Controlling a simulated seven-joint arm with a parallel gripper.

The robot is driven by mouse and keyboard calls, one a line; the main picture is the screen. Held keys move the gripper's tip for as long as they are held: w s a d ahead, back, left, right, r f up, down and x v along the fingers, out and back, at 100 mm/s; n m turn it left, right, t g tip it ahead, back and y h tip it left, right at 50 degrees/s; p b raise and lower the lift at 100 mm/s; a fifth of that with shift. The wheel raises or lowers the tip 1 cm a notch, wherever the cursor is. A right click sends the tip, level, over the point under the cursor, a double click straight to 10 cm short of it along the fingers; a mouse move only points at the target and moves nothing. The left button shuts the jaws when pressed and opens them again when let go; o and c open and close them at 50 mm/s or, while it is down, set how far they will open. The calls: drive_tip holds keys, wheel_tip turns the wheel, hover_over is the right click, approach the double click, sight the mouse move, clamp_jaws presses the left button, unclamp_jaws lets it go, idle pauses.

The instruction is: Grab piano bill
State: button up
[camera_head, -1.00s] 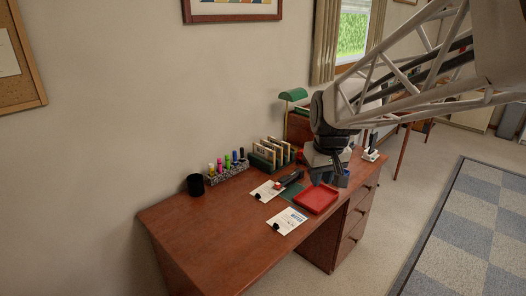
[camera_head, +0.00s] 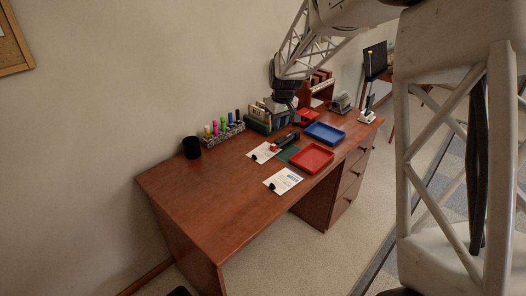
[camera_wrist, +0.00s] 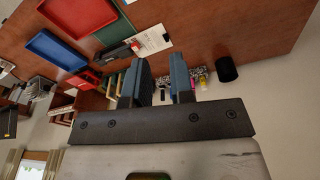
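Two white papers with black clips lie on the brown desk: one (camera_head: 263,152) by the stapler and one (camera_head: 283,181) near the front edge. I cannot read which is the piano bill. A green letter rack (camera_head: 262,123) holding several upright envelopes or cards stands toward the wall. My gripper (camera_wrist: 163,80) is open and empty, its two blue-grey fingers apart. In the head view it hangs above the right end of the rack, partly hidden by the arm. In the wrist view the rack (camera_wrist: 115,86) shows beside the left finger, and one paper (camera_wrist: 152,40) lies beyond the fingers.
A red tray (camera_head: 311,158), a blue tray (camera_head: 325,133) and a black-red stapler (camera_head: 287,140) lie at the right. A marker holder (camera_head: 222,134) and black cup (camera_head: 191,147) stand near the wall. The desk's left part (camera_head: 190,190) is clear.

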drive_tip(key=w+a+f+n, duration=0.1)
drive_tip(key=w+a+f, duration=0.3)
drive_tip(key=w+f, duration=0.45)
drive_tip(key=n, duration=0.2)
hover_over(254, 155)
drive_tip(key=f, duration=1.1)
drive_tip(key=shift+s+d+f, duration=0.2)
drive_tip(key=shift+s+d, duration=0.2)
drive_tip(key=shift+f, duration=0.1)
drive_tip(key=shift+w+a+f, duration=0.1)
drive_tip(key=shift+a+f, duration=0.05)
drive_tip(key=shift+f, duration=1.05)
drive_tip(key=shift+f, duration=0.1)
drive_tip(key=shift+w+a+f, duration=0.1)
drive_tip(key=shift+f, duration=1.15)
drive_tip(key=shift+w+a+f, duration=0.1)
drive_tip(key=shift+f, duration=1.15)
drive_tip(key=shift+c, duration=0.2)
